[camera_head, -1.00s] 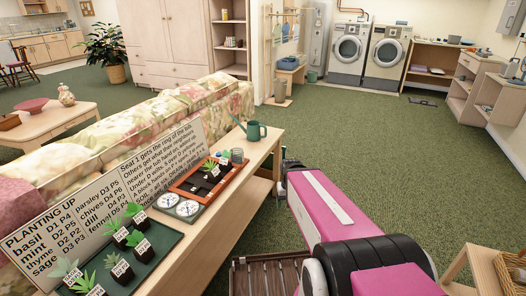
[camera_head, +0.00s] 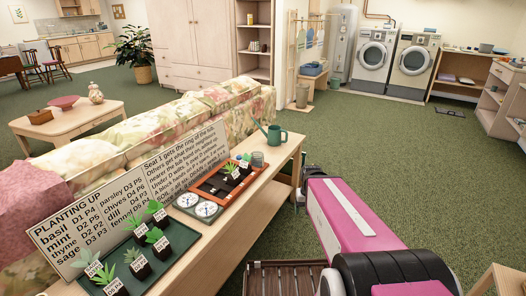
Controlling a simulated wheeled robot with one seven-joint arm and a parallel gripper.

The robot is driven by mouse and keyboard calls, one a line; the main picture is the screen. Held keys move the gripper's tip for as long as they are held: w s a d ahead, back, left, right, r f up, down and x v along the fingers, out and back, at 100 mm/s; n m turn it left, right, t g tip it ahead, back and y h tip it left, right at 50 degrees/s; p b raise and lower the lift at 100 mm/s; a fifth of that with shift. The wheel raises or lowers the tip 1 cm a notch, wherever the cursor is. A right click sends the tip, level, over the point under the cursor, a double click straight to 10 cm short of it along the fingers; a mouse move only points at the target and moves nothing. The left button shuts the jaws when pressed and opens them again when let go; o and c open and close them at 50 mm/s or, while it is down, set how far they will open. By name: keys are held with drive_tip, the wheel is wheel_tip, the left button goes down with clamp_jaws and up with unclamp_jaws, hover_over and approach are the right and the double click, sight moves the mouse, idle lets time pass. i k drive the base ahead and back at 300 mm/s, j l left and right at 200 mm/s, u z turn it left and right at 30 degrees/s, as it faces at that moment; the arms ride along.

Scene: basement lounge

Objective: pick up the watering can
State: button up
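The watering can (camera_head: 277,136) is dark green, with a thin spout pointing up and left and a handle on the right. It stands upright near the far end of the long wooden console table (camera_head: 225,240) behind the sofa. My pink arm is to the right of the table, with its far end below and right of the can. I cannot make out my gripper's fingers; they are hidden beyond the arm. Nothing visible touches the can.
A grey cup (camera_head: 258,159) stands close in front of the can. An orange-rimmed planter tray (camera_head: 208,200), white dials (camera_head: 206,209), a green tray (camera_head: 183,233) of potted seedlings and a lettered sign (camera_head: 60,235) share the table. The floral sofa (camera_head: 205,118) runs along its left. Green carpet lies open to the right.

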sight(274, 136)
drive_tip(key=z, duration=0.2)
drive_tip(key=i+l+z, duration=0.15)
drive_tip(key=z, duration=0.25)
drive_tip(key=i+z, duration=0.75)
drive_tip(key=i, duration=0.55)
drive_tip(key=i+j+z, duration=0.15)
drive_tip(key=i+z, duration=0.2)
drive_tip(key=i, duration=0.5)
drive_tip(key=i+u, duration=0.25)
drive_tip(key=i, duration=0.2)
drive_tip(key=i+u, duration=0.3)
drive_tip(key=i, duration=0.15)
drive_tip(key=i+l+u, duration=0.1)
drive_tip(key=i+u, duration=0.15)
drive_tip(key=i, duration=0.2)
drive_tip(key=i+l+u, duration=0.3)
drive_tip(key=i+u, duration=0.15)
drive_tip(key=u, duration=0.3)
drive_tip(key=i+u, duration=0.15)
drive_tip(key=u, duration=0.3)
drive_tip(key=i+l+u, duration=0.1)
drive_tip(key=u, duration=0.35)
drive_tip(key=i+l+u, duration=0.15)
drive_tip(key=u, duration=0.3)
